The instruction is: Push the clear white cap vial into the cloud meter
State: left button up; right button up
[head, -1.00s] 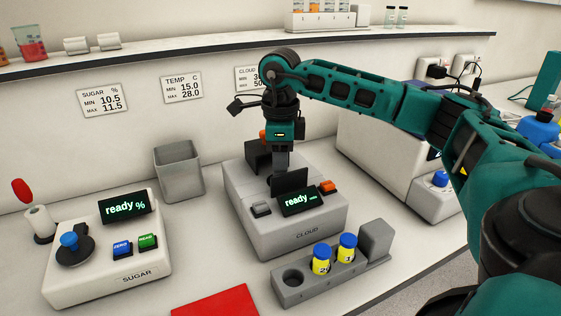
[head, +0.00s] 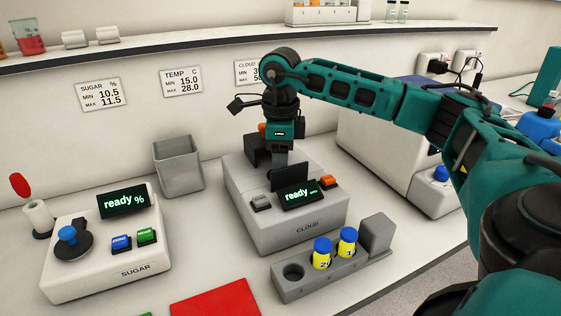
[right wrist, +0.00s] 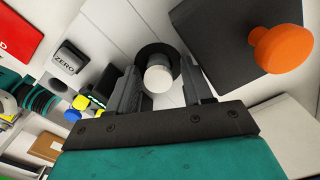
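The cloud meter (head: 262,222) is a grey box with a dark display reading "ready" and a black upright flap. In the right wrist view, a white cap (right wrist: 158,77) sits in the meter's round black opening (right wrist: 157,52). My left gripper is not in view.
A grey rack (head: 292,292) with two blue-capped yellow vials stands in front of the meter. A sugar meter (head: 105,270) is at the left, and a grey bin (head: 178,168) is behind. An orange knob (right wrist: 281,48) stands beside the opening.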

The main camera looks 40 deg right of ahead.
jog(key=shift+a, duration=0.1)
jog(key=shift+r, duration=0.4)
notch_tip(320, 180, up, 12)
jog(key=shift+r+p, duration=0.1)
jog(key=shift+p, duration=0.8)
